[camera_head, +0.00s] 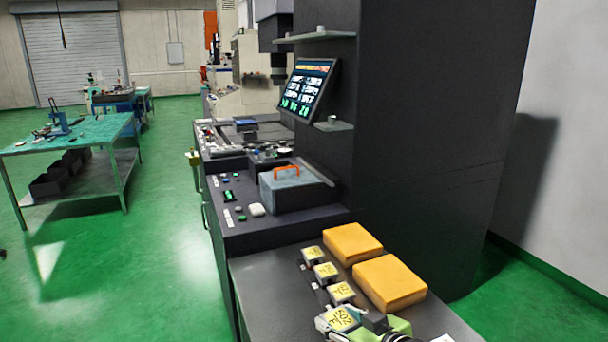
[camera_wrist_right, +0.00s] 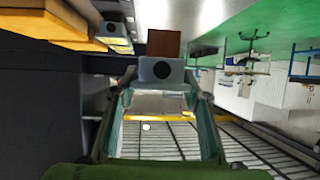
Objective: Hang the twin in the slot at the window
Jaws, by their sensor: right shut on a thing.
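My right gripper (camera_head: 378,326) is at the bottom of the head view, over the near end of the dark bench. It is shut on a grey electrode holder (camera_head: 341,319) with a yellow label that seems to read 502. In the right wrist view the holder (camera_wrist_right: 161,71) sits between the two fingertips (camera_wrist_right: 160,82); it has a dark round hole, and a brown square block (camera_wrist_right: 163,43) shows beyond it. Similar labelled holders (camera_head: 313,254), (camera_head: 326,271) and (camera_head: 341,291) stand in a row behind it. I cannot identify the window or its slot. My left gripper is out of view.
Two orange-yellow blocks (camera_head: 353,243) and (camera_head: 390,282) lie right of the row on the bench (camera_head: 262,287). Beyond it are a control desk, a grey box with an orange handle (camera_head: 286,186), a tilted screen (camera_head: 307,88) and a tall dark cabinet (camera_head: 430,150).

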